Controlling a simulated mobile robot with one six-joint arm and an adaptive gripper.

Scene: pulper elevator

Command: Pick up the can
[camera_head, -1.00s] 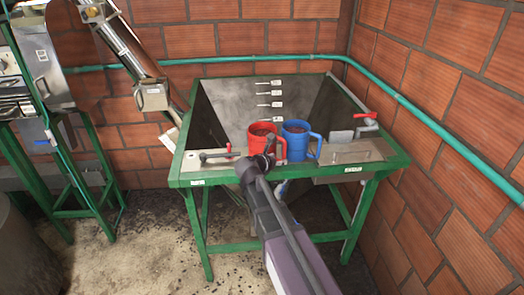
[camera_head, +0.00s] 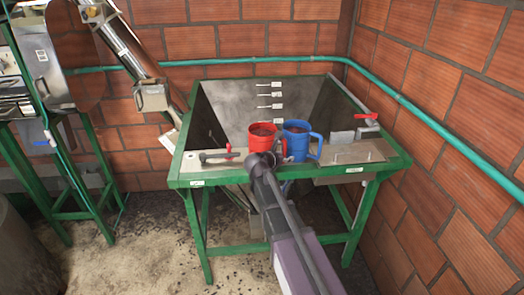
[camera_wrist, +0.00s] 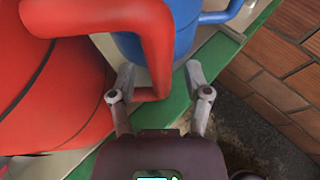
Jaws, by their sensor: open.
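A red can (camera_head: 261,134), like a mug with a side handle and dark contents, stands on the front ledge of the green-framed hopper table. A blue can (camera_head: 297,141) of the same kind stands close to its right. In the wrist view the red can (camera_wrist: 50,95) fills the left side, and its handle (camera_wrist: 150,40) reaches between and beyond the fingertips. The blue can (camera_wrist: 160,30) shows behind that handle. My gripper (camera_wrist: 158,80) is open, with its fingers apart around the lower part of the red handle. In the head view my arm hides the gripper's fingertips.
The green hopper table (camera_head: 225,178) has a sloped metal basin behind the cans. Red-handled valves sit at left (camera_head: 228,150) and right (camera_head: 368,118). Brick walls with a green pipe (camera_head: 430,118) close off the back and right. A metal chute (camera_head: 135,55) stands at left.

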